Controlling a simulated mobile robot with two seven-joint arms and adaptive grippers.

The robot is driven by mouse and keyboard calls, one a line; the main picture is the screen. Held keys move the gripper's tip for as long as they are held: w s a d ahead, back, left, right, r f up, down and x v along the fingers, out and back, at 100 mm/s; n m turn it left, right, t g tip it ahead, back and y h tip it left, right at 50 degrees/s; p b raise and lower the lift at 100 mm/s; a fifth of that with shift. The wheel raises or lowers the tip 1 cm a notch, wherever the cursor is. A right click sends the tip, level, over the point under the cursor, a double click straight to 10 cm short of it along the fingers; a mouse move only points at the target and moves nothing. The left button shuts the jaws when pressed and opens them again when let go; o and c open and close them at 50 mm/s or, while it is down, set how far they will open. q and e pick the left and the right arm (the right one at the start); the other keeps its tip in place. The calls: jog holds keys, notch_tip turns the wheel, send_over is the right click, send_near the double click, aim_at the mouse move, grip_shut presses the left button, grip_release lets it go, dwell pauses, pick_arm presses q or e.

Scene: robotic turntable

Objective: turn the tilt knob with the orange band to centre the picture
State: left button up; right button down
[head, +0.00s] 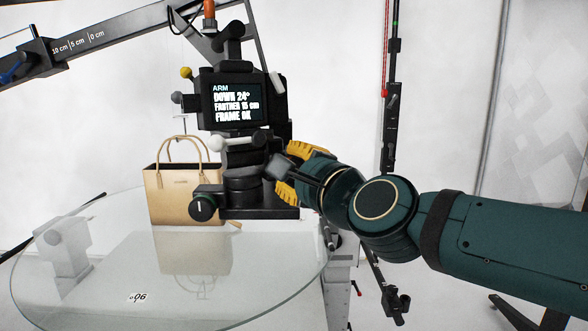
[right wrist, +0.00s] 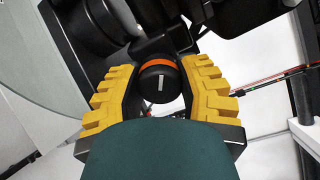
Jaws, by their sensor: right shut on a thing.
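The tilt knob (right wrist: 158,82) is black and round with an orange band (right wrist: 158,60) and a white mark on its face. It shows in the right wrist view between the yellow fingers of my right gripper (right wrist: 163,90), which is shut on it. In the head view my right gripper (head: 284,170) reaches the right side of the black camera head (head: 242,185) and hides the knob. A screen (head: 237,103) on the camera reads "ARM", "DOWN 24°", a line ending in "15 cm", and "FRAME OK". My left gripper is not in view.
A tan handbag (head: 185,197) stands behind the camera head at the glass turntable (head: 80,290). Another black knob (head: 203,208) sits at the lower left of the head. A boom with a cm scale (head: 105,37) runs above left. A dark stand (head: 390,130) is behind my right arm.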

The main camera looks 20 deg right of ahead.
jog(key=n, duration=0.4)
jog(key=shift+n, duration=0.3)
jog(key=n, duration=0.3)
jog(key=shift+n, duration=0.3)
jog(key=n, duration=0.4)
jog(key=shift+p, duration=0.3)
jog(key=shift+n, duration=1.5)
jog(key=c, duration=0.5)
grip_release()
jog(key=shift+s, duration=0.1)
